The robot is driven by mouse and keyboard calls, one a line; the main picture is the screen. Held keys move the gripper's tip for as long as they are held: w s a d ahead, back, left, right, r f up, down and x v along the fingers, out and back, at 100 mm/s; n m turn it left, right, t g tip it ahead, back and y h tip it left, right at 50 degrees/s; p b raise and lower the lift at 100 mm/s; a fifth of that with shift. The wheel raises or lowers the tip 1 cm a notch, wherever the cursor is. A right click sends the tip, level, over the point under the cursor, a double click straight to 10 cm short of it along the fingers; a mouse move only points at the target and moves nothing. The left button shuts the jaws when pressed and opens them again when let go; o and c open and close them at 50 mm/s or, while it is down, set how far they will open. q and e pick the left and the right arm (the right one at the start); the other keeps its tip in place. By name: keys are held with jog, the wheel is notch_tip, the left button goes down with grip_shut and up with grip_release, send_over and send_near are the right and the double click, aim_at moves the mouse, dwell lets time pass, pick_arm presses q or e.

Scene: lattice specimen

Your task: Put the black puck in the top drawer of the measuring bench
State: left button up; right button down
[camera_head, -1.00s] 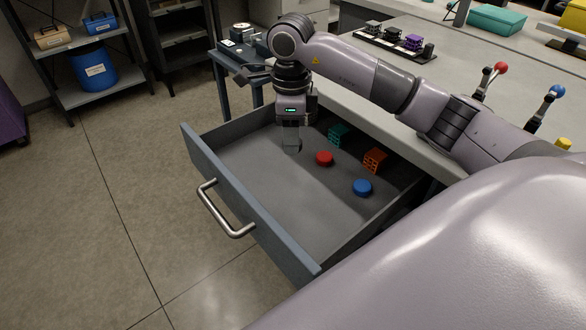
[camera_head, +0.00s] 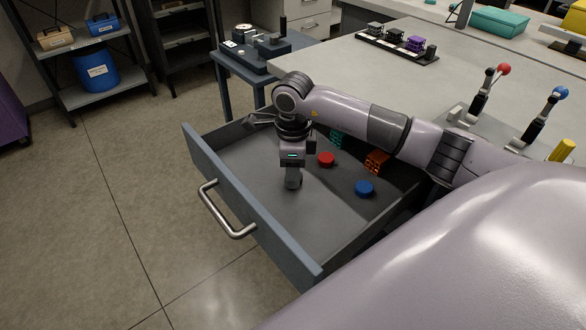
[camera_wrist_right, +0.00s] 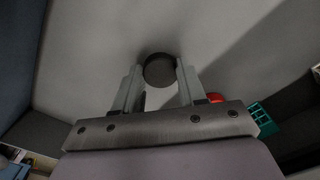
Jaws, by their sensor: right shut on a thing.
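The top drawer (camera_head: 254,212) of the measuring bench stands pulled open in the head view. My right gripper (camera_head: 292,180) points down inside it, low over the drawer floor, left of the red puck. In the right wrist view the black puck (camera_wrist_right: 160,70) sits between the fingertips of my right gripper (camera_wrist_right: 160,75), which is shut on it. In the head view the puck is hard to make out at the fingertips. I cannot tell whether it touches the drawer floor. My left gripper is not in view.
In the drawer lie a red puck (camera_head: 326,160), a blue puck (camera_head: 364,188), an orange lattice block (camera_head: 376,161) and a teal lattice block (camera_head: 337,138). The drawer's front left floor is clear. The bench top (camera_head: 340,75) carries a black rack (camera_head: 397,45) and levers.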

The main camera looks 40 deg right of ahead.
jog(key=c, duration=0.6)
grip_release()
jog(key=shift+f, duration=0.1)
jog(key=shift+c, duration=0.2)
jog(key=shift+r, duration=0.5)
notch_tip(320, 180, up, 11)
jog(key=shift+r, duration=0.15)
jog(key=shift+p, duration=0.3)
